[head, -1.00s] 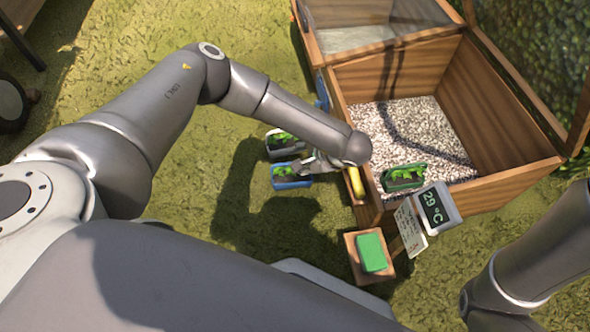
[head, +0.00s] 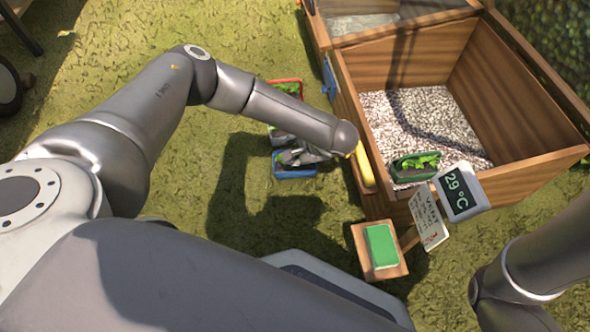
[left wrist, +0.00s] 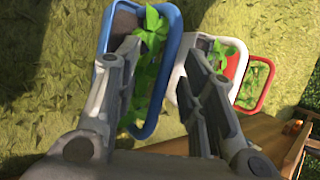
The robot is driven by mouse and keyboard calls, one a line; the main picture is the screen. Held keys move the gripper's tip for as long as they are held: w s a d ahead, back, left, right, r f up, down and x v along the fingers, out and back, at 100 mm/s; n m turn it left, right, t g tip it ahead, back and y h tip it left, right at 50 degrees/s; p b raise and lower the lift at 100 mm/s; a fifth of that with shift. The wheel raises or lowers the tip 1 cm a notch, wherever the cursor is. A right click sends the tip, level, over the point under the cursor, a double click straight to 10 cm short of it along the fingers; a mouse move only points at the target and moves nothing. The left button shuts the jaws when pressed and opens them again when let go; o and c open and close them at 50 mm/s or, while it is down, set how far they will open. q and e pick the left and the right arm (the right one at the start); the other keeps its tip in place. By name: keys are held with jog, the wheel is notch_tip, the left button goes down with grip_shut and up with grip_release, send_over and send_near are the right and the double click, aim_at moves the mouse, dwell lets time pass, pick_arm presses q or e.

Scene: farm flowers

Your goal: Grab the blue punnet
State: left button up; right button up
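The blue punnet (head: 296,173) stands on the grass left of the wooden frame, with green seedlings in dark soil. It also shows in the left wrist view (left wrist: 176,40). My left gripper (head: 303,157) is directly over it, partly hiding it. In the left wrist view the left gripper (left wrist: 167,47) is open, one finger over the punnet's inside and the other over the gap and the white punnet (left wrist: 183,92) to the right. Whether either finger touches the blue rim cannot be told. My right arm shows at the lower right, its gripper out of sight.
A red punnet (head: 286,82) stands beyond the white one. The wooden cold frame (head: 349,120) holds gravel and a green punnet (head: 397,177). A 29 °C display (head: 461,190) and a stand with a green block (head: 381,246) are in front. Grass left of the punnets is clear.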

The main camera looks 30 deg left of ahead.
pick_arm(q)
grip_shut()
dwell(0.3)
jog(key=shift+r, duration=0.2)
